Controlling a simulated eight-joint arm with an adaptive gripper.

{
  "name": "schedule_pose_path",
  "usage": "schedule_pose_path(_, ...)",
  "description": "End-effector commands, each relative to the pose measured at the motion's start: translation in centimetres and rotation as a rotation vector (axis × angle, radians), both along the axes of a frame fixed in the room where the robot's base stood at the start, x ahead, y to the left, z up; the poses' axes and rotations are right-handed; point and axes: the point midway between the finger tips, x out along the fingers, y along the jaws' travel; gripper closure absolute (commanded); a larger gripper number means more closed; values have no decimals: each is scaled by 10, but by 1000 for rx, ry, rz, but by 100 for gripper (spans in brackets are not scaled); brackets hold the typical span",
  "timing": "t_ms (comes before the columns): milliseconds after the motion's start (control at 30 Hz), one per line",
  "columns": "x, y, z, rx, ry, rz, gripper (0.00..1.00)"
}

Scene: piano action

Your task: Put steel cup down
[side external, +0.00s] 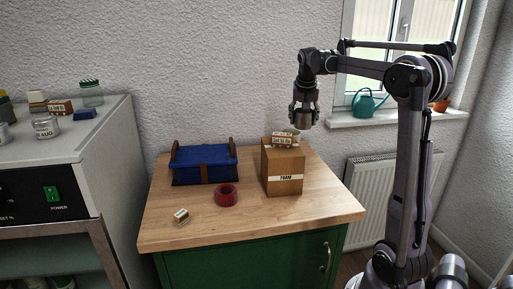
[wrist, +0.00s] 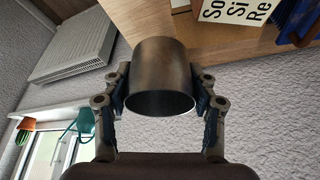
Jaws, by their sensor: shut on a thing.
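My gripper (wrist: 161,98) is shut on the steel cup (wrist: 158,62), a plain grey metal cylinder with its open mouth turned toward the wrist camera. In the side external view my gripper (side external: 303,112) holds the steel cup (side external: 303,119) in the air, above and behind the cardboard foam box (side external: 283,172). The cup appears clear of the box and the wooden worktop (side external: 265,213). Its far end is hidden in the wrist view.
A red tape roll (side external: 227,195), a blue-lined basket (side external: 203,160) and a small block (side external: 182,215) are on the worktop. Bare wood lies at the front. A windowsill with a teal watering can (side external: 365,102) is behind.

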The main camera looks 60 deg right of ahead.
Motion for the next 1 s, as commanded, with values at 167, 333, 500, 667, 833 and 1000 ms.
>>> schedule_pose_path(167,-51,18,-6,-1,0,-13,75)
schedule_pose_path(333,-94,38,-18,-1,-1,-23,75)
schedule_pose_path(500,-126,55,-31,-3,-1,-30,75)
schedule_pose_path(667,-148,69,-43,-4,-1,-34,75)
schedule_pose_path(833,-161,77,-59,-4,-2,-37,75)
schedule_pose_path(1000,-160,77,-83,-5,-2,-37,75)
